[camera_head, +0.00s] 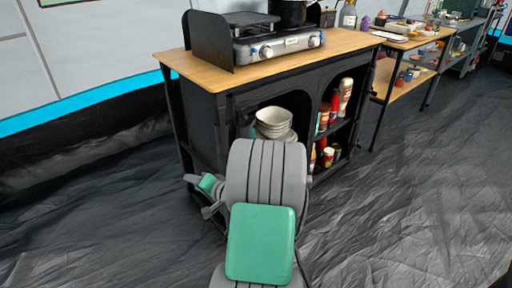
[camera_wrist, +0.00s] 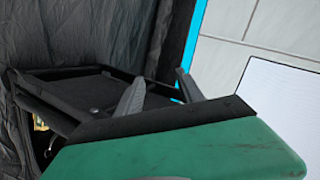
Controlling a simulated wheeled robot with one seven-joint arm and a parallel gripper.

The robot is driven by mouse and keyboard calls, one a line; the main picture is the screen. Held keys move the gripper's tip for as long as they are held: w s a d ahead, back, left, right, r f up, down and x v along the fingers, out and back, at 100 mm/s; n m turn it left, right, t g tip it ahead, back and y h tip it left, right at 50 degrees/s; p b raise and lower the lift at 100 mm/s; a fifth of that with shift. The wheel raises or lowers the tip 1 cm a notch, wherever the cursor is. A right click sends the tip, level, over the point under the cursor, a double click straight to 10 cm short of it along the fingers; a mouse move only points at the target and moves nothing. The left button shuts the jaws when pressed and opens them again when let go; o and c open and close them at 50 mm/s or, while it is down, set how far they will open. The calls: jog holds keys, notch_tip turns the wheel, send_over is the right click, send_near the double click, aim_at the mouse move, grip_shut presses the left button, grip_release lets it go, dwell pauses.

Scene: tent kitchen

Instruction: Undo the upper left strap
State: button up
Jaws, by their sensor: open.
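The black fabric cabinet (camera_head: 205,122) with a wooden top (camera_head: 215,78) stands ahead in the head view. I cannot pick out the upper left strap against its dark front, and my arm hides part of that front. My gripper (camera_wrist: 156,77) is open, with its two grey fingers apart and nothing seen between them. In the head view it is low, in front of the cabinet's left side. In the wrist view, black panels and dark cloth lie beyond and left of the fingers; I cannot tell whether a finger touches them.
White bowls (camera_head: 273,123) and several bottles (camera_head: 345,95) stand on the cabinet's shelves. A gas stove (camera_head: 280,44) with a black windscreen (camera_head: 210,40) sits on top. Another table (camera_head: 412,42) stands at the back right. The dark floor (camera_head: 400,200) at the right is clear.

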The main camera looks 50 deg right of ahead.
jog(key=s+d+r+m+t+h, duration=0.1)
jog(key=s+d+m+h, duration=0.45)
jog(key=d, duration=0.35)
jog(key=s+d+r+m+h, duration=0.1)
jog(key=s+d+m+h, duration=0.3)
jog(key=s+d+m, duration=0.45)
jog(key=w+d+n, duration=0.1)
jog(key=w, duration=0.1)
jog(key=w+d+n, duration=0.1)
jog(key=w+d, duration=0.1)
jog(key=w, duration=0.1)
jog(key=w+d, duration=0.2)
jog(key=shift+w+d+r+n, duration=0.15)
jog(key=shift+d+n, duration=0.1)
jog(key=shift+n, duration=0.15)
jog(key=shift+c, duration=0.3)
grip_shut()
